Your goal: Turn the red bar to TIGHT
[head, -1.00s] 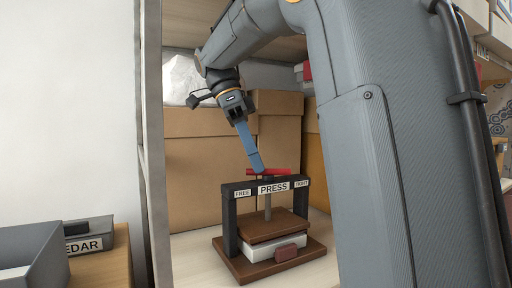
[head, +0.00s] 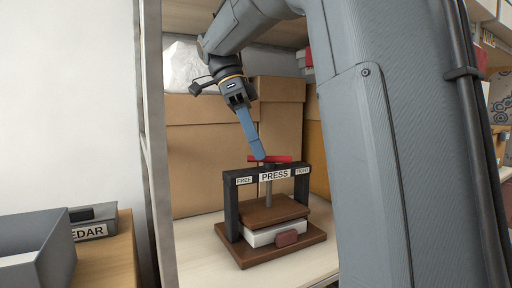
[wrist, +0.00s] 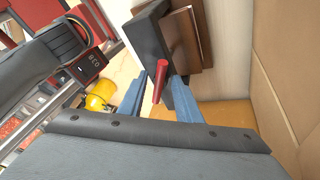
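The press (head: 232,200) stands on a shelf, a dark frame with a brown plate over a white block. Its crossbeam has labels FREE (head: 244,181) at left, PRESS in the middle and TIGHT (head: 302,171) at right. The red bar (head: 281,158) lies roughly crosswise on top of the screw, above the beam. My gripper (head: 260,157) reaches down to the bar's left part from above. In the wrist view, my gripper's blue fingers (wrist: 159,76) stand apart with the red bar (wrist: 160,80) between them, nearer the right finger. Contact is unclear.
Tall cardboard boxes (head: 197,150) stand close behind the press. A shelf post (head: 152,150) rises at left. A grey open bin (head: 35,250) and a box marked "EDAR" (head: 95,228) sit at lower left. Bare shelf lies in front of the press.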

